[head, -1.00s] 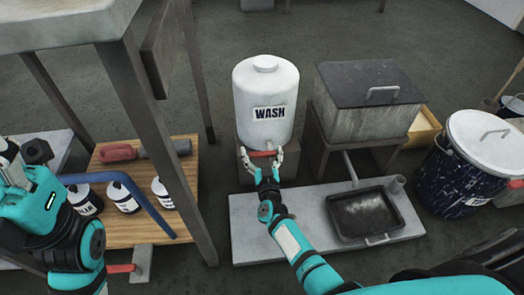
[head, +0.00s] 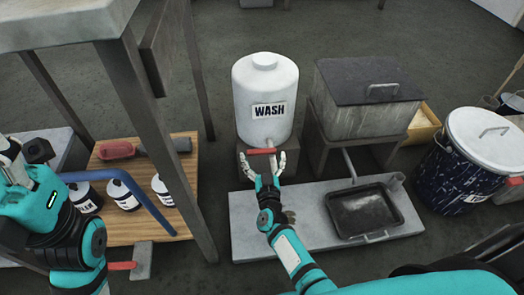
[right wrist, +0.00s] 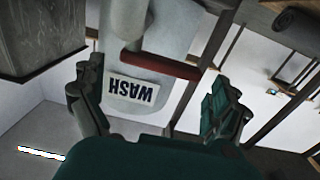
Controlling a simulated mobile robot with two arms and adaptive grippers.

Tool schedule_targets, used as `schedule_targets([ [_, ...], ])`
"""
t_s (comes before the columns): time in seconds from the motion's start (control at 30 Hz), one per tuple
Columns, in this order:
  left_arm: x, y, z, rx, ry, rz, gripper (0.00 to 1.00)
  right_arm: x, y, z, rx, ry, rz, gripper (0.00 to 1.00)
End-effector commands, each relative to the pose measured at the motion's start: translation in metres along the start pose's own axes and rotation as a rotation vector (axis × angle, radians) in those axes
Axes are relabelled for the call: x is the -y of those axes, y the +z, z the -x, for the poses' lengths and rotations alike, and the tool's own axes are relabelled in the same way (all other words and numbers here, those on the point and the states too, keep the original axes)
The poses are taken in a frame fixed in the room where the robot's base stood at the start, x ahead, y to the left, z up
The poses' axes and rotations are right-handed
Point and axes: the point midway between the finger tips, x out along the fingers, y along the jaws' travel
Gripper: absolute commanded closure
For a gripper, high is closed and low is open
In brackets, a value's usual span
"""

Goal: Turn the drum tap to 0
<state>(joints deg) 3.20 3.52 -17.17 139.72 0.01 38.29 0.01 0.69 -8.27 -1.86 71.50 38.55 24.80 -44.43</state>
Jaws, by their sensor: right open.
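The white drum marked WASH (head: 265,92) stands on a grey block at the middle back. Its tap has a red handle (head: 262,151), which lies crosswise at the drum's lower front. In the right wrist view the red handle (right wrist: 160,62) crosses in front of the upside-down WASH label (right wrist: 131,90). My right gripper (head: 264,166) is open and empty just in front of the handle, its fingers spread; no contact shows. Its fingers also show in the right wrist view (right wrist: 155,80). My left gripper (head: 10,165) is partly cut off at the left edge; its jaws are unclear.
A grey lidded tank (head: 368,100) on a stand is right of the drum. A black tray (head: 365,235) lies on the pale slab (head: 255,240). A blue speckled bucket (head: 455,178) stands at right. Bottles and a red-handled tool (head: 120,150) are on the wooden board (head: 150,228) at left.

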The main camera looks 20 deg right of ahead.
Motion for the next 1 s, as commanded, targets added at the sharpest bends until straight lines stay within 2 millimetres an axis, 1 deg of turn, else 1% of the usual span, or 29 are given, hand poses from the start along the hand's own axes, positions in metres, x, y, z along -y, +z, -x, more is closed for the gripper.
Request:
schedule_targets([
  [0.03,0.000,0.000,0.000,0.000,0.000,0.000,0.60,0.000,0.001,0.011,0.002,0.001,0.000,0.00],
  [0.1,0.000,0.000,0.000,0.000,0.000,0.000,0.60,-0.001,0.001,0.021,0.002,0.001,0.001,0.00],
  [0.2,0.000,0.000,0.000,0.000,0.000,0.000,0.60,-0.001,0.001,0.032,0.001,0.002,0.001,0.00],
  [0.3,0.000,0.000,0.000,0.000,0.000,0.000,0.60,-0.001,0.000,0.038,0.000,0.002,0.002,0.00],
  [1.0,0.000,0.000,0.000,0.000,0.000,0.000,0.60,-0.001,0.000,0.040,0.000,0.001,0.001,0.00],
])
